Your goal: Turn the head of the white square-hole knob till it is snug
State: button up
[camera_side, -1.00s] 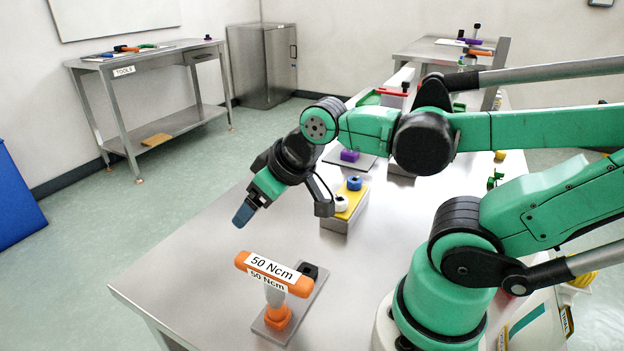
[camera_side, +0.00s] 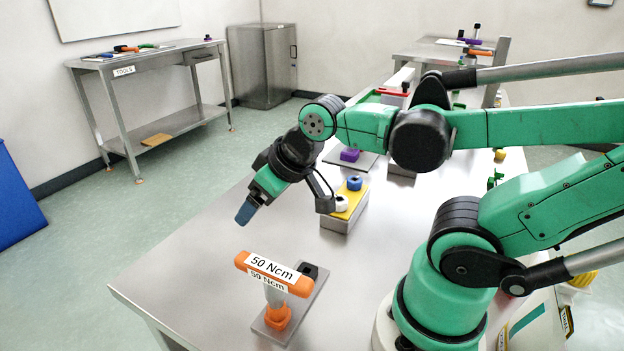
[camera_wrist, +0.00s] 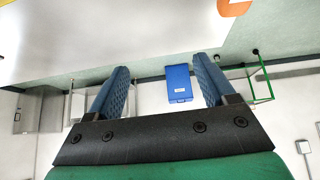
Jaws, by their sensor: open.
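A white round knob (camera_side: 341,203) stands on the yellow top of a block (camera_side: 350,212) on the steel table, beside a blue round knob (camera_side: 355,183). The white knob is too small here for its hole shape to be told. My gripper (camera_side: 243,217) is in the air to the left of the block, tilted down and left, apart from both knobs. In the wrist view my gripper (camera_wrist: 161,72) has its two blue fingers spread with nothing held between them. The knobs do not show in the wrist view.
An orange T-handle driver (camera_side: 273,273) labelled "50 Ncm" stands upright on a grey plate (camera_side: 310,302) at the table's front, below my gripper. A purple piece (camera_side: 349,155) lies behind the block. Bare table (camera_side: 210,245) lies left of the driver.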

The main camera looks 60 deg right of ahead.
jog(key=d+f+m+g+h, duration=0.1)
jog(key=d+g, duration=0.2)
jog(key=d, duration=0.6)
jog(key=g+y, duration=0.1)
jog(key=g, duration=0.3)
send_over(339, 204)
jog(key=w, duration=0.1)
jog(key=shift+d+f+m, duration=0.2)
jog(key=shift+d+f, duration=0.05)
jog(key=shift+f, duration=0.35)
jog(key=shift+d+f+m, duration=0.2)
jog(key=shift+f, duration=0.4)
jog(key=shift+s+d+f, duration=0.15)
jog(key=shift+d, duration=0.1)
jog(key=shift+f, duration=2.75)
grip_shut()
